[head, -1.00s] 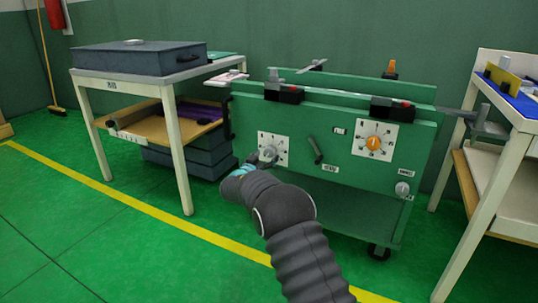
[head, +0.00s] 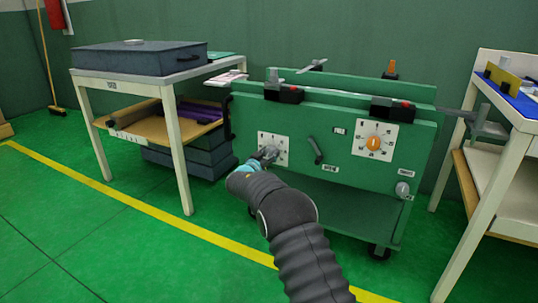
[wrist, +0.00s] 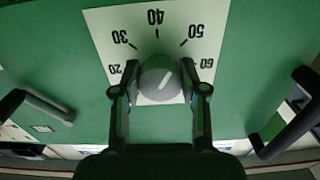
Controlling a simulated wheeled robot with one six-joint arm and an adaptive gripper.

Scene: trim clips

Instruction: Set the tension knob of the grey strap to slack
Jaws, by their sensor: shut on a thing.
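A round grey knob (wrist: 160,82) with a pale pointer line sits on a white dial plate (wrist: 156,52) marked 20, 30, 40, 50 and 60. The pointer line slants up and to the right in the wrist view, roughly towards the 50 side. My gripper (wrist: 160,88) has one finger on each side of the knob and is shut on it. In the head view, my gripper (head: 265,156) is at the left dial plate (head: 281,151) on the green panel and hides part of its knob. No word "slack" is readable.
The green panel (head: 330,115) also carries an orange knob (head: 374,143) on a second white dial, a dark lever (head: 315,150) just right of my gripper, and a small grey knob (head: 402,189) lower right. Tables stand left (head: 178,150) and right (head: 478,178).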

